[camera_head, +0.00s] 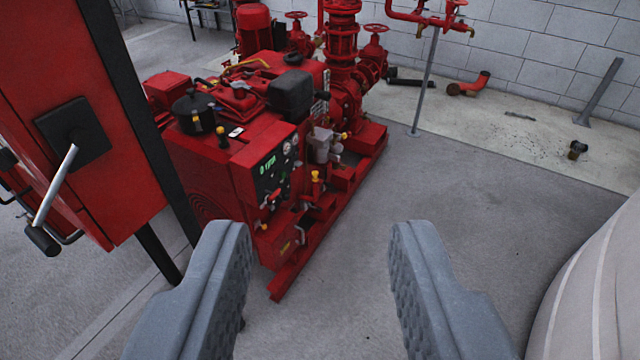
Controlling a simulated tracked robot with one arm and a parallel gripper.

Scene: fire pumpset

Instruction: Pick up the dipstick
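My gripper (320,250) is open and empty, with its two grey ridged fingers wide apart in the lower part of the view. The red pumpset (262,160) stands beyond the fingertips, with no contact visible. Small yellow-topped parts show on it: one on the front at the right of the panel (315,176), one near the top left (221,131), and one by the grey fittings (344,135). I cannot tell for sure which of these is the dipstick. A dark control panel with green digits (272,172) is on the near end of the pumpset.
A red cabinet (130,170) with a lever handle stands close on the left. A large pale rounded body (595,290) fills the lower right corner. Pipes and a grey post (427,80) stand behind, before a block wall. The floor (480,190) right of the pumpset is clear.

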